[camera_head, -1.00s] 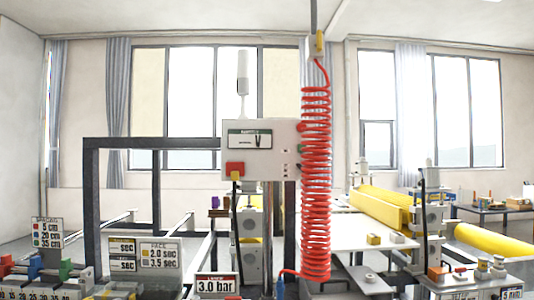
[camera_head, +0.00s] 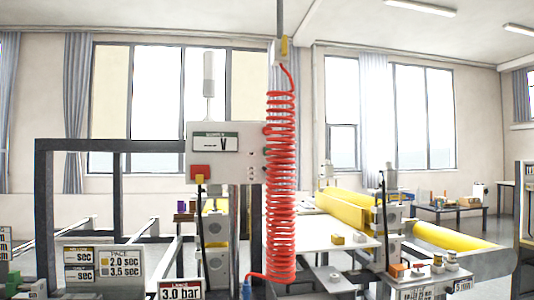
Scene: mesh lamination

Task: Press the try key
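No key that reads as "try" can be made out. A grey-white control box (camera_head: 226,152) stands in the middle on a post, with a small screen, a red block (camera_head: 200,173) at its lower left and small buttons along its right side. At the lower right, a low panel (camera_head: 425,287) carries an orange key (camera_head: 398,270) and several pale knobs; its labels are too small to read. My gripper is not in view, so its state and its distance from these controls do not show.
A red coiled hose (camera_head: 281,190) hangs in front of the box's right edge. A "3.0 bar" sign (camera_head: 181,291) and a seconds sign (camera_head: 122,262) stand in front. A dark frame (camera_head: 44,210) rises at left.

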